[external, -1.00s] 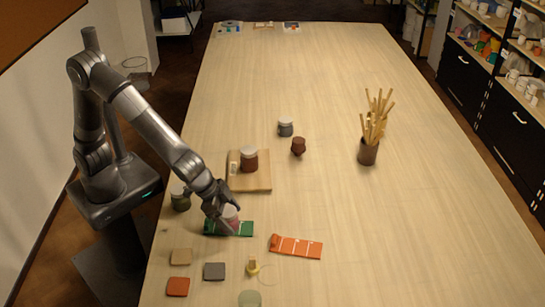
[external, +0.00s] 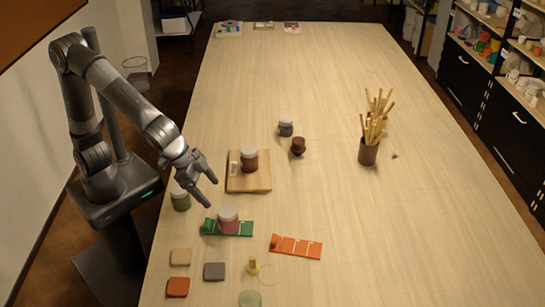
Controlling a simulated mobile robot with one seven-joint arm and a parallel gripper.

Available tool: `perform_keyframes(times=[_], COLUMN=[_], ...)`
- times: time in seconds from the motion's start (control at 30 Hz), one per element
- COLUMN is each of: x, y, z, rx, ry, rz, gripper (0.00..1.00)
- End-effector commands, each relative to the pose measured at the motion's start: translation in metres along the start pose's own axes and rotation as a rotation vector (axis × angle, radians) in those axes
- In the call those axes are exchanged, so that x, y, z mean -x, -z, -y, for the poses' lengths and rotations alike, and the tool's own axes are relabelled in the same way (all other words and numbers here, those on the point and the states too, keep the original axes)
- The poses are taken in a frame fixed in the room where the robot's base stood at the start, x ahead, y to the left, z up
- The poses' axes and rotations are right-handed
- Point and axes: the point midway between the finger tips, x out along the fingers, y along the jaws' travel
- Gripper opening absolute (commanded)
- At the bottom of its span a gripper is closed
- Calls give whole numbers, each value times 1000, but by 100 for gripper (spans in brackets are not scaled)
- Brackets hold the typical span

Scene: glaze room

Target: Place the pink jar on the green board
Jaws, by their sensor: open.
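The pink jar (external: 228,221) has a whitish lid and stands upright on the green board (external: 246,229), near its middle. The green board lies flat on the table, with its left end and right end showing on either side of the jar. My gripper (external: 207,189) is open and empty. It hangs above and to the left of the jar, clear of it, with its fingers spread.
A wooden board (external: 262,184) with a brown jar (external: 249,160) lies behind. An orange board (external: 296,247) lies to the right. Several small tiles (external: 214,271) lie in front. The table's right side is mostly clear.

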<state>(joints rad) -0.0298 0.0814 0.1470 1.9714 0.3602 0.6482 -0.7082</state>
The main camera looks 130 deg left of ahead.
Motion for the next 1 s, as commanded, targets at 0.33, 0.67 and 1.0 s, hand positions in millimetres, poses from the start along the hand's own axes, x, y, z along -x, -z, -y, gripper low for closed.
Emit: perform_keyframes(times=[0.33, 0.67, 1.0], x=[42, 132, 177], y=[-28, -126, -226], z=[6, 29, 54], rx=[-61, -280, -504], ry=[-46, -175, -287], rz=[12, 36, 31], gripper=[78, 78, 78])
